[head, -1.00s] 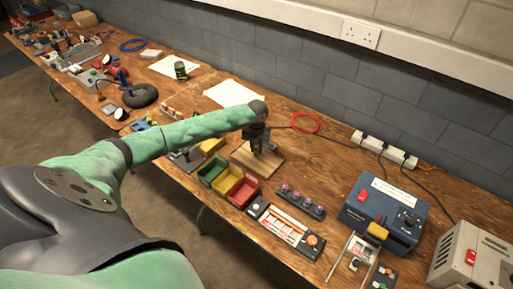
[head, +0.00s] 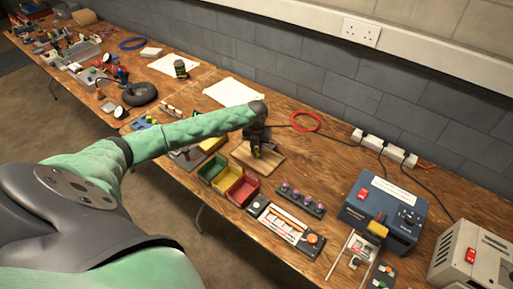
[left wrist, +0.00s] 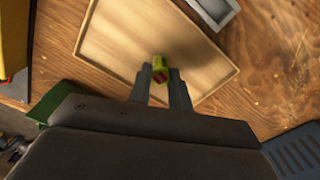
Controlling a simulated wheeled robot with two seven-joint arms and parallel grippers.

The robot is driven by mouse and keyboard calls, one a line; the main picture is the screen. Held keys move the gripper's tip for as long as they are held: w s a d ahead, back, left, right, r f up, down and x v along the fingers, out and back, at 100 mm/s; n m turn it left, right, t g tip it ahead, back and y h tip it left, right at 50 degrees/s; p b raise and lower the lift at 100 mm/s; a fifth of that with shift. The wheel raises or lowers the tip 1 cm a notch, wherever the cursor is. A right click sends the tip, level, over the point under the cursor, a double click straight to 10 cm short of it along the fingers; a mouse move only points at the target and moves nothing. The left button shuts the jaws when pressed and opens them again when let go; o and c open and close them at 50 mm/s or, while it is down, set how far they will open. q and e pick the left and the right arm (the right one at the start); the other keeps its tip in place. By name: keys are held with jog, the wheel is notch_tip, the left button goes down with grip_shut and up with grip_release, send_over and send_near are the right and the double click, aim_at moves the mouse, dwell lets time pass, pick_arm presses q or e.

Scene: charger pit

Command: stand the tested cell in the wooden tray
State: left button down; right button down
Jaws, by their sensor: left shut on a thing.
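My left gripper (head: 257,149) is over the wooden tray (head: 271,162) in the head view. It is shut on a small yellow-green cell with a red end, seen between the fingertips in the left wrist view (left wrist: 160,67). The shallow, pale tray (left wrist: 118,38) lies beneath the cell in that view. Most of the cell is hidden by the fingers, and I cannot tell whether it touches the tray floor. My right gripper is not in view.
Green, yellow and red bins (head: 228,180) stand just in front of the tray. A strip with several round pockets (head: 300,200), a tester with an orange knob (head: 287,225) and a blue box (head: 380,215) are to the right. A red cable ring (head: 305,122) lies behind.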

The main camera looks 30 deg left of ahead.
pick_arm(q)
jog(key=shift+f, duration=0.3)
dwell(0.4)
jog(key=c, duration=1.2)
grip_release()
jog(key=shift+r+p, duration=2.65)
jog(key=shift+r, duration=0.85)
